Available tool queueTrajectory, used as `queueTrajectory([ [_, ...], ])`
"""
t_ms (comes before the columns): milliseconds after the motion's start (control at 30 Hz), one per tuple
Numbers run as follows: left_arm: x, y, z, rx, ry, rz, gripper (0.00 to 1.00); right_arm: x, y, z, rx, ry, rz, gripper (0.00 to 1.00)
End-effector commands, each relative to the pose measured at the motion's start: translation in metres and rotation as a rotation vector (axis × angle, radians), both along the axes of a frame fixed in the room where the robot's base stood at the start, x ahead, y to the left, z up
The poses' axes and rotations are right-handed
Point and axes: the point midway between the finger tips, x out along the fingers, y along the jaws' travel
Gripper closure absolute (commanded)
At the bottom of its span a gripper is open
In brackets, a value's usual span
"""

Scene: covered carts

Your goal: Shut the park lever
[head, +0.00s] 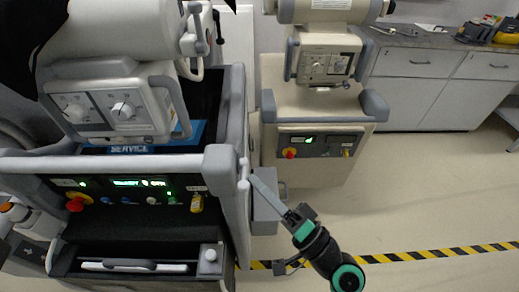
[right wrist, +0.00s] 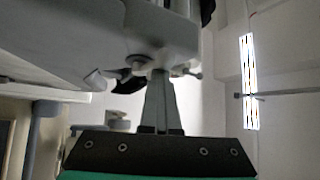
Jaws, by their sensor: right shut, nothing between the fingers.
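A small pale lever (head: 243,168), which looks like the park lever, is on the right side of the near cart (head: 222,160), just below its top corner. My right gripper (head: 254,180) is shut and empty, with its long grey fingers pointing up at this lever. In the right wrist view the closed fingertips (right wrist: 160,76) are right by a round pivot and a pale rod under the cart's edge. I cannot tell whether they touch. The fingers hide part of the lever there. My left gripper is not in view.
A second cart (head: 315,110) with a control panel stands behind, to the right of the near cart. A grey box (head: 267,205) is close beside my right fingers. Floor to the right is clear, crossed by a yellow-black stripe (head: 430,253). A cabinet (head: 420,90) stands at the back.

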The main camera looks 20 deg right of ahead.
Motion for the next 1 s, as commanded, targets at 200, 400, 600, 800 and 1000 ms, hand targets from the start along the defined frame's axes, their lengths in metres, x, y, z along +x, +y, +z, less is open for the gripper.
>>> queueTrajectory([
  [200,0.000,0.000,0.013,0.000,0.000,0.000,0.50,0.004,-0.006,0.018,-0.001,0.000,0.001,1.00],
  [400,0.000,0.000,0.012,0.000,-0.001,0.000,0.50,-0.002,-0.028,0.011,0.000,0.007,0.001,1.00],
  [600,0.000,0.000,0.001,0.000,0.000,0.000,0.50,-0.025,-0.055,-0.018,0.000,0.005,0.001,1.00],
  [800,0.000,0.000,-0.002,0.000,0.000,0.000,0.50,-0.038,-0.070,-0.032,0.000,0.001,0.003,1.00],
  [1000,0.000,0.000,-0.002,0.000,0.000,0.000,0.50,-0.041,-0.072,-0.034,0.000,0.000,0.006,1.00],
])
